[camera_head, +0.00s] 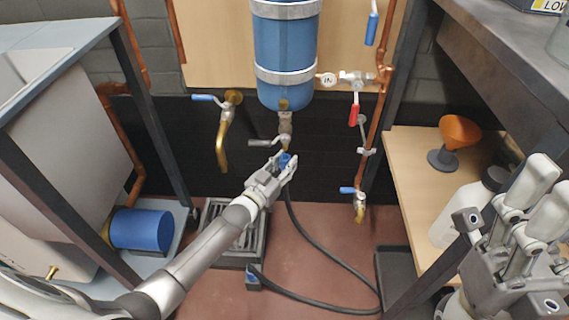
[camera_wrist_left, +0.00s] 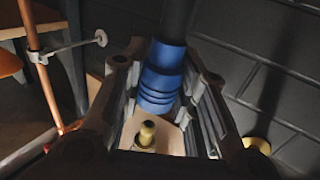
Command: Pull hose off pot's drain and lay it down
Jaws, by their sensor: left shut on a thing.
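The blue pot (camera_head: 285,45) hangs on the wall, with its brass drain valve (camera_head: 285,122) pointing down below it. My left gripper (camera_head: 284,166) is shut on the hose's blue end fitting (camera_head: 285,159), just under the drain. In the left wrist view the ribbed blue fitting (camera_wrist_left: 160,80) sits between the fingers, and the brass drain tip (camera_wrist_left: 147,131) shows close to its end. I cannot tell if they touch. The black hose (camera_head: 313,237) hangs from the gripper to the floor. My right gripper (camera_head: 505,205) is at the lower right, fingers apart and empty.
The hose's other blue end (camera_head: 252,275) lies by the floor drain grate (camera_head: 242,236). Brass taps (camera_head: 224,135) and copper pipes (camera_head: 376,120) flank the pot. Red floor is open in front.

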